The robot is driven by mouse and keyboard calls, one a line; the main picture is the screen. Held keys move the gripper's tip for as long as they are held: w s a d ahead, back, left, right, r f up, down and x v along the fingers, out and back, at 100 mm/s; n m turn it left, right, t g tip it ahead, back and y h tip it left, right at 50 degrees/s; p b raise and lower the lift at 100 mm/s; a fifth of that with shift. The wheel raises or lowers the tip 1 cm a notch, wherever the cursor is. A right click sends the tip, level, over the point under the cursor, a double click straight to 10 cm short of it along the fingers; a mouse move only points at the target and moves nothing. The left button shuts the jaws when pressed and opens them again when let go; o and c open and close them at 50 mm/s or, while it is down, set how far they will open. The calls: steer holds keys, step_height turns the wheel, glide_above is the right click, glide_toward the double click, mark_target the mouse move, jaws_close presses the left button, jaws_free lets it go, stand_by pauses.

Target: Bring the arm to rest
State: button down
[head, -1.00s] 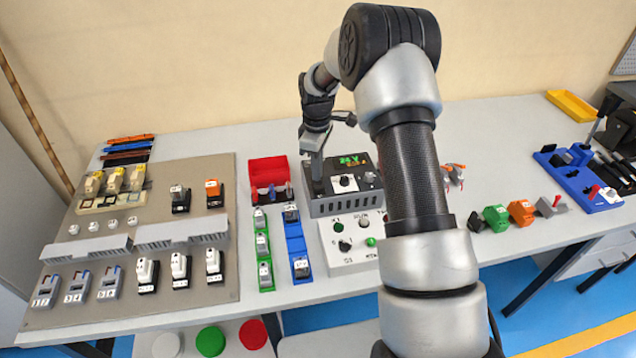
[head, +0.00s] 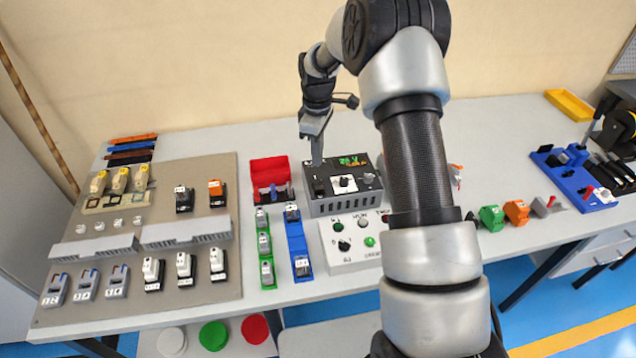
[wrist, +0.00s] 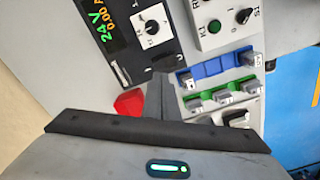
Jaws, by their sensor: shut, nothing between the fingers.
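My gripper (head: 316,158) is shut and empty, pointing down above the left end of the dark power supply box (head: 343,203) with a green readout. In the wrist view my gripper's fingers (wrist: 160,90) are together, with nothing between them. The power supply also shows there (wrist: 125,35), its display reading 24 V. My arm reaches up and over the table from the lower right and covers part of the bench behind it.
A white switch box (head: 350,240) stands in front of the power supply. Left of it are blue and green rails, a red bin (head: 268,170) and a grey panel (head: 215,280) of components. A blue fixture (head: 570,175) stands at the right. The air above the bench is clear.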

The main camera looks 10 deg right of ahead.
steer(key=s+r+m+t, duration=0.1)
steer(key=s+r+m, duration=0.2)
steer(key=s+r, duration=0.6)
steer(key=s+r+m+t, duration=0.25)
steer(key=s+r, duration=0.25)
steer(key=r, duration=0.9)
steer(key=s+r+m+t, duration=0.2)
steer(key=s+m, duration=0.4)
steer(key=s, duration=1.4)
steer(key=shift+r, duration=0.4)
steer(key=shift+d+m, duration=0.1)
steer(key=shift+m, duration=0.15)
